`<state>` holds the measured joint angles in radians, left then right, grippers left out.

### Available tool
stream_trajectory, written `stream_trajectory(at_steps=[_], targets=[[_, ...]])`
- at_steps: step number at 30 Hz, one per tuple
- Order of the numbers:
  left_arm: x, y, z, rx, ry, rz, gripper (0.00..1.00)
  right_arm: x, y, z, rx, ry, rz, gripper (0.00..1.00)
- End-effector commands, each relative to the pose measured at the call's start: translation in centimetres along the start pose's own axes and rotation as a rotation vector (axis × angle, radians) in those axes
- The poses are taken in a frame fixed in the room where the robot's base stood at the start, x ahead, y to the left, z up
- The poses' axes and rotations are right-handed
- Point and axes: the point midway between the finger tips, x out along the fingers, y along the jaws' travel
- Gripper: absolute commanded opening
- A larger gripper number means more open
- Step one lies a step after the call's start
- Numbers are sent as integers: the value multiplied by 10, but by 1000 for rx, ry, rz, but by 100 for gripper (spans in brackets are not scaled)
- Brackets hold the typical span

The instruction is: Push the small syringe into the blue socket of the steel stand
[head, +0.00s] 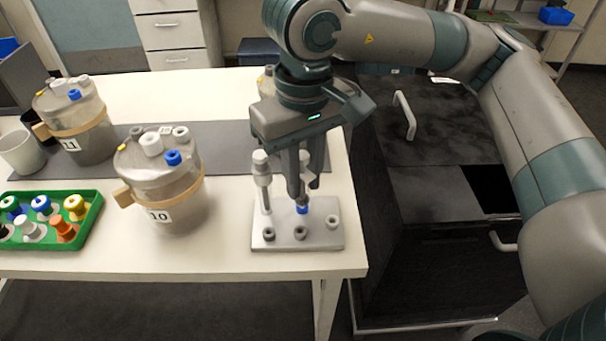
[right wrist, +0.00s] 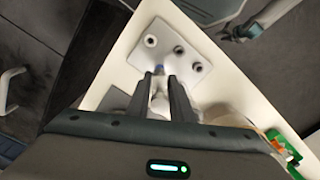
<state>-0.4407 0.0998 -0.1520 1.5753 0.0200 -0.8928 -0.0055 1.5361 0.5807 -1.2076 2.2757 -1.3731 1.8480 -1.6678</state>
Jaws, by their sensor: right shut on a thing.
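The steel stand (head: 283,240) is a light grey plate near the front right corner of the white table. Its blue socket (head: 302,209) is in the back row, and three dark-ringed sockets line the front and right. My right gripper (head: 299,192) points down above the blue socket, shut on the pale small syringe (right wrist: 158,103), mostly hidden by the fingers in the head view. The syringe's lower end is at or just over the blue socket; I cannot tell whether it is inside. A larger grey syringe (head: 262,180) stands upright at the stand's back left. My left gripper is out of view.
A steel vessel labelled 10 (head: 160,195) stands left of the stand, with vessel 11 (head: 75,120) farther back. A green tray (head: 91,219) of coloured-capped pieces lies at the left. A black cabinet (head: 420,220) is right of the table.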

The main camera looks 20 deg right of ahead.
Motion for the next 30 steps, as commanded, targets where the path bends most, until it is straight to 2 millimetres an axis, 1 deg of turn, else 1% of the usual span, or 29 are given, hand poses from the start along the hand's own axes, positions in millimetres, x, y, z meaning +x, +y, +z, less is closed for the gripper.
stream_trajectory(at_steps=[20,21,23,24,30], targets=[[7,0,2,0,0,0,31,4,0,0,0,0,0,0],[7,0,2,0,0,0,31,4,0,0,0,0,0,22],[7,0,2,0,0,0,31,4,0,0,0,0,0,37],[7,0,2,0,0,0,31,4,0,0,0,0,0,42],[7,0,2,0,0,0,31,4,0,0,0,0,0,42]])
